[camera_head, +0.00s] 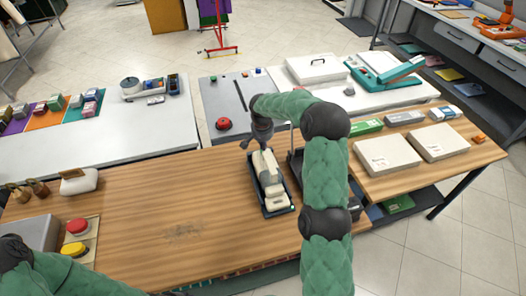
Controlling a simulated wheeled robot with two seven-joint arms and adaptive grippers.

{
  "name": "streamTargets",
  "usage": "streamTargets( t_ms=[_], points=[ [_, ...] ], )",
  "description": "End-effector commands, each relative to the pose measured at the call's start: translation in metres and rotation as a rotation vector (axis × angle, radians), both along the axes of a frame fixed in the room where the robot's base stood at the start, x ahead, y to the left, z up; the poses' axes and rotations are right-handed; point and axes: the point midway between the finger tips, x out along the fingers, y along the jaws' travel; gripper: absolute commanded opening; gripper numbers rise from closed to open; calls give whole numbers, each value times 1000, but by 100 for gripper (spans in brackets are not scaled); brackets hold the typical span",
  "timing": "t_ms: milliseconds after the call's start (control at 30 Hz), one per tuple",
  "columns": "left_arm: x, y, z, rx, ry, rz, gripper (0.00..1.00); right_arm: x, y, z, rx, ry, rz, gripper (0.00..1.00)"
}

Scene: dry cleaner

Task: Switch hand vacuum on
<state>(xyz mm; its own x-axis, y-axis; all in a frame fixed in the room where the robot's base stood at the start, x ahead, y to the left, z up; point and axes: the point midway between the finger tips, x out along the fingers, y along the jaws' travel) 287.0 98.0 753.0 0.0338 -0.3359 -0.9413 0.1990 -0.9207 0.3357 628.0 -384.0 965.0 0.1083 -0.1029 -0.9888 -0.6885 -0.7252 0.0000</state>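A cream and grey hand-held device, apparently the hand vacuum (268,182), lies in a dark tray (276,212) on the wooden counter. Its long side runs away from me. My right gripper (258,146) points down over the far end of the device. It is small and dark here, and I cannot tell whether it touches the device or how far its fingers are apart. No switch can be made out on the device. My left arm crosses the bottom left corner, and its gripper is outside the picture.
A dark stand (295,168) is close right of the tray, partly behind my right arm. Red (77,226) and yellow (75,250) buttons are at the left. White boxes (388,155) lie at the right. The counter's left middle (160,215) is clear.

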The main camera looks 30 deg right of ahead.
Motion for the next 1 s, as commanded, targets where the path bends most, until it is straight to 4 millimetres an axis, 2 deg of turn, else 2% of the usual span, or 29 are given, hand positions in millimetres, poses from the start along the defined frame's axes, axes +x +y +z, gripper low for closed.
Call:
streamTargets(
  t_ms=[1000],
  points=[
    [0, 0, -5, 0, 0, 0, 40, 0, 0, -7, 0, 0, 0, 0]
  ],
)
